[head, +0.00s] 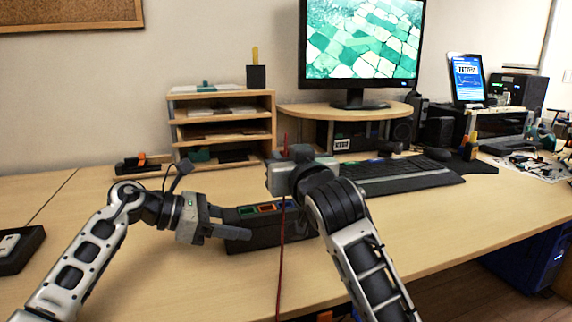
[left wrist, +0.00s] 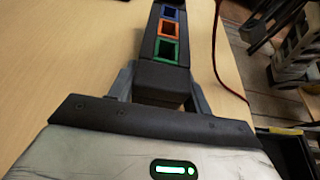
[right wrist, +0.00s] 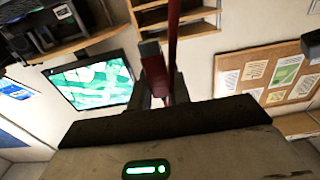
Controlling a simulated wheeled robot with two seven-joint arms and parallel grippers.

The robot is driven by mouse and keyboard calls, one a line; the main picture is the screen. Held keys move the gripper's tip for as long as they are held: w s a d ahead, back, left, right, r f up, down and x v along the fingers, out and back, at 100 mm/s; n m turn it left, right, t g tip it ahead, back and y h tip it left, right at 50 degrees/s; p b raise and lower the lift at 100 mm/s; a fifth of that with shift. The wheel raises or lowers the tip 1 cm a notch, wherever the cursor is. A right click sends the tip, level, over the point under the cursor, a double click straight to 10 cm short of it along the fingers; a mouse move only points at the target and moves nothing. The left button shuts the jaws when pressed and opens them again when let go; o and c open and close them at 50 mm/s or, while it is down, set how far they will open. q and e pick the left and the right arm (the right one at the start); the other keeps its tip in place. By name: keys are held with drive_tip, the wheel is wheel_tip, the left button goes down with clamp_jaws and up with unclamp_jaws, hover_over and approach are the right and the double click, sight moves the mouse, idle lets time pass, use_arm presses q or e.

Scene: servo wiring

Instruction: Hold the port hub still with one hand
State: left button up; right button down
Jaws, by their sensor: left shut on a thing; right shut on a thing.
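The port hub (head: 264,236) is a dark, long box on the desk in the head view, with coloured ports on top. In the left wrist view the hub (left wrist: 160,72) shows blue, orange and green sockets in a row. My left gripper (head: 238,232) is shut on the hub's near end, one finger on each side. My right gripper (head: 288,160) is raised above and beyond the hub and shut on a red cable (head: 281,262). The right wrist view shows the red cable (right wrist: 172,45) at its fingers. The cable hangs down past the hub in the head view.
A keyboard (head: 405,176) lies right of the hub. A wooden shelf unit (head: 222,130) and a monitor on a riser (head: 345,108) stand behind. A dark box (head: 17,248) sits at the far left. The desk's front right is clear.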

use_arm(q)
drive_tip(key=o, duration=1.1)
drive_tip(key=shift+o, duration=0.2)
drive_tip(key=shift+a, duration=0.1)
